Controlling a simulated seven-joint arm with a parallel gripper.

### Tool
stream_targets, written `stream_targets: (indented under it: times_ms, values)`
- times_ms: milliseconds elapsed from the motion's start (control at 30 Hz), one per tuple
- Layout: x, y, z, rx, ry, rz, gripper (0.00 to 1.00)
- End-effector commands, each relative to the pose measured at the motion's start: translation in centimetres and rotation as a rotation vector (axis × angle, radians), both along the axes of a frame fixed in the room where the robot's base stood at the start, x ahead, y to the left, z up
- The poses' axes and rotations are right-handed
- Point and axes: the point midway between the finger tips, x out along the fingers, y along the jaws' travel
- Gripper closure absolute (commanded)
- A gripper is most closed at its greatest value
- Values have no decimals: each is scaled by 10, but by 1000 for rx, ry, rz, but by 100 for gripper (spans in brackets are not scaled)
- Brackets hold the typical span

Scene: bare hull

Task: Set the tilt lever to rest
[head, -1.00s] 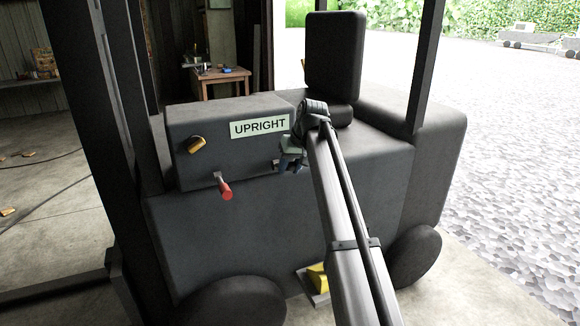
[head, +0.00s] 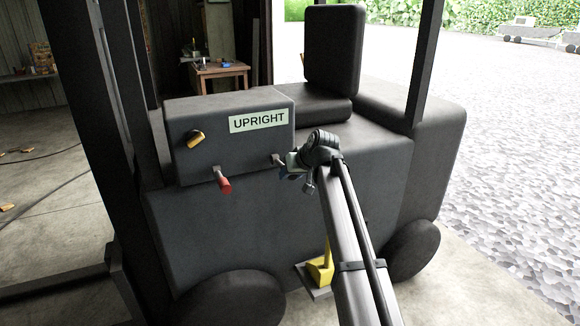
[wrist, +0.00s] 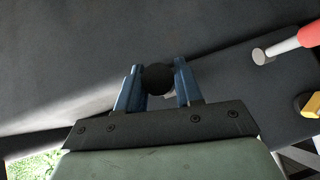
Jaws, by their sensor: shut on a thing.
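A lever with a round black knob (wrist: 158,78) projects from the right end of the dark control box, below the sign "UPRIGHT" (head: 259,121). I take it for the tilt lever; no label names it. My gripper (wrist: 157,88) has its two blue fingers on either side of the knob, shut on it. In the head view my gripper (head: 284,171) is at the lower right corner of the box, pointing left, and hides most of this lever. Only its base shows there.
A red-handled lever (head: 224,184) and a yellow knob (head: 196,140) sit to the left on the box (head: 215,160). A black seat (head: 332,50) stands behind. Dark posts (head: 424,65) rise at both sides. A yellow piece (head: 321,268) stands low by the wheels.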

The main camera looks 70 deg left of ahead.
Motion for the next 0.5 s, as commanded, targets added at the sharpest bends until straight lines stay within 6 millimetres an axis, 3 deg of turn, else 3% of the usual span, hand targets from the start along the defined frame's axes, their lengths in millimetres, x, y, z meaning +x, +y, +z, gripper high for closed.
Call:
stream_targets:
  times_ms: [133, 500]
  values:
    - [-1, -2, -11, 67, 2, 0, 100]
    - [0, 0, -12, 96, -1, 0, 100]
